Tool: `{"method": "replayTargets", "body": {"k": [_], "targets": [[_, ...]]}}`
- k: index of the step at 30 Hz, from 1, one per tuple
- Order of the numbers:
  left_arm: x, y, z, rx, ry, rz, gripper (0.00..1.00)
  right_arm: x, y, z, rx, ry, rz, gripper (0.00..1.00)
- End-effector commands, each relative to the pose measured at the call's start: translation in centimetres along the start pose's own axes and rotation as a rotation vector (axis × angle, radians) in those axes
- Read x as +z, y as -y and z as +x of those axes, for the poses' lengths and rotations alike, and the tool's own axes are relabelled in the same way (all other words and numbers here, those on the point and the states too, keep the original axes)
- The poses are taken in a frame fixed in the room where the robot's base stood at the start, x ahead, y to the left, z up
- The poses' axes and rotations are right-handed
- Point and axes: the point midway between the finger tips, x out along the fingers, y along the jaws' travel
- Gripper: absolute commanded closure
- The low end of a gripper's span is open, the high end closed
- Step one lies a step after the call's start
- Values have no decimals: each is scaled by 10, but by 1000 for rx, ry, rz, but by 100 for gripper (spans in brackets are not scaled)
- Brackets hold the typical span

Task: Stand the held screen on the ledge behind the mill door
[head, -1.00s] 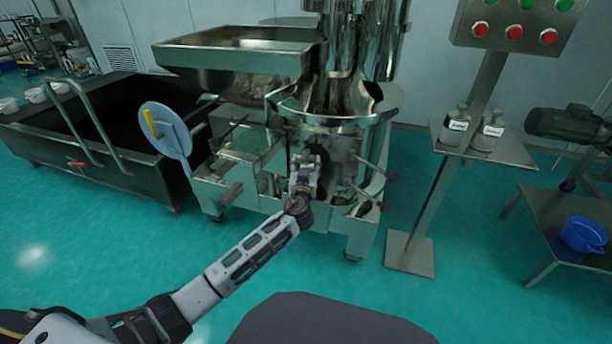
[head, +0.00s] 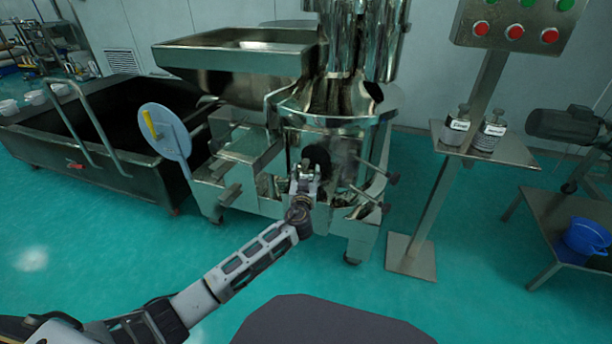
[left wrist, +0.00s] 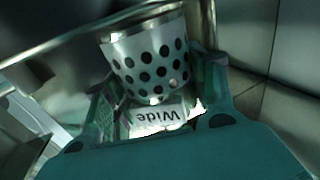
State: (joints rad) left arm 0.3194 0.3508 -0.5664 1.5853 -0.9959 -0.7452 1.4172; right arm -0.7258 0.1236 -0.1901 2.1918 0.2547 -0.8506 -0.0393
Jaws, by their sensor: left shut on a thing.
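The held screen (left wrist: 148,62) is a curved metal piece with rows of round holes. It has a white tab (left wrist: 160,118) reading "Wide", which appears upside down in the left wrist view. My left gripper (left wrist: 158,98) is shut on the screen, with a finger on each side of the tab. In the head view my left gripper (head: 305,172) is in front of the lower body of the steel mill (head: 330,122). A dark round patch shows just above it; I cannot tell whether it is an opening or the screen. The ledge and the door cannot be made out clearly. My right gripper is out of view.
A round grey disc with a yellow handle (head: 164,131) stands left of the mill. Further left is a dark wheeled tub (head: 110,165). Knobbed rods (head: 378,172) project at the mill's right. A control post (head: 440,190) with bottles on its shelf stands right.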

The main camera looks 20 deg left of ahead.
Motion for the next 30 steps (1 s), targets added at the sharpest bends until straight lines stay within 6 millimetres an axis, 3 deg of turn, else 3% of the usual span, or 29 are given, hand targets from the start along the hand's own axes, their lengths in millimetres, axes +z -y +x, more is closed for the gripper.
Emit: {"method": "replayTargets", "body": {"k": [8,9,13,30], "targets": [[2,0,0,1,-2,-1,78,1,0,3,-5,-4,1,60],[3,0,0,1,1,0,38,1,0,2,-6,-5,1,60],[2,0,0,1,1,0,22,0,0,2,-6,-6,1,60],[-1,0,0,0,0,0,22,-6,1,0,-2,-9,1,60]]}}
